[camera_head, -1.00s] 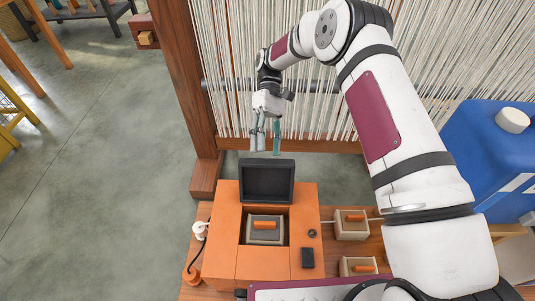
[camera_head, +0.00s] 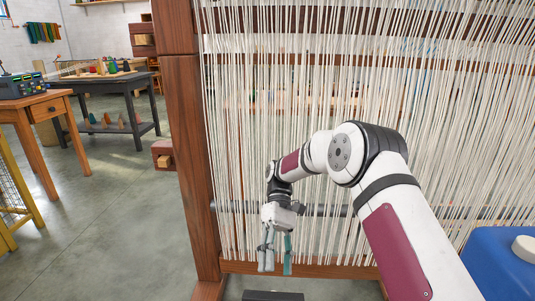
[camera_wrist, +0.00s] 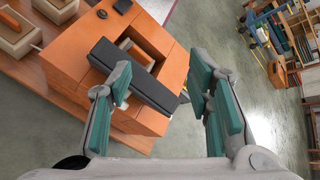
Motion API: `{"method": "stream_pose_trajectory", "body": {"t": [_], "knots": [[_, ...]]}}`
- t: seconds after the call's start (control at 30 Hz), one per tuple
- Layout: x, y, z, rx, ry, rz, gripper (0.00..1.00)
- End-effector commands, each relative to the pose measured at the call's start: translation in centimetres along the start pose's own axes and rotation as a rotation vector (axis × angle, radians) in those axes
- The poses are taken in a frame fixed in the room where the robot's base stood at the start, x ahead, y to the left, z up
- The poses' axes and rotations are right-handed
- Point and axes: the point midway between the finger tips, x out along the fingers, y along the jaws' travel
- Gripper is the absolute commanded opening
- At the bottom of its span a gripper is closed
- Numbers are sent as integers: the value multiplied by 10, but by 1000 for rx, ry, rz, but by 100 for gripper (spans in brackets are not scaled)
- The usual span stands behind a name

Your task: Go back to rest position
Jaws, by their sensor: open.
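My gripper (camera_head: 275,255) hangs pointing down in front of the loom's white threads in the head view. Its teal-padded fingers are apart, with nothing between them. In the wrist view, the open gripper (camera_wrist: 165,105) is above and beside an orange box (camera_wrist: 70,50) with a raised dark lid (camera_wrist: 135,77). A thing with an orange top lies inside the box, mostly hidden by the lid. In the head view only the lid's top edge (camera_head: 272,296) shows at the bottom.
A loom with a wooden post (camera_head: 188,140) and white threads (camera_head: 235,130) stands close behind my arm. A blue container (camera_head: 495,265) is at lower right. Tables (camera_head: 50,105) stand at the left; the grey floor (camera_head: 110,230) between is clear.

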Motion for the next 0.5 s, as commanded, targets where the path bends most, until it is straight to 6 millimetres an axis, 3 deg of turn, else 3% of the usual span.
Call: {"method": "stream_pose_trajectory", "body": {"t": [0.23, 0.5], "knots": [[-25, -28, 65, 91, 96, 111, 46], [-32, -56, 137, 198, 213, 210, 46]]}}
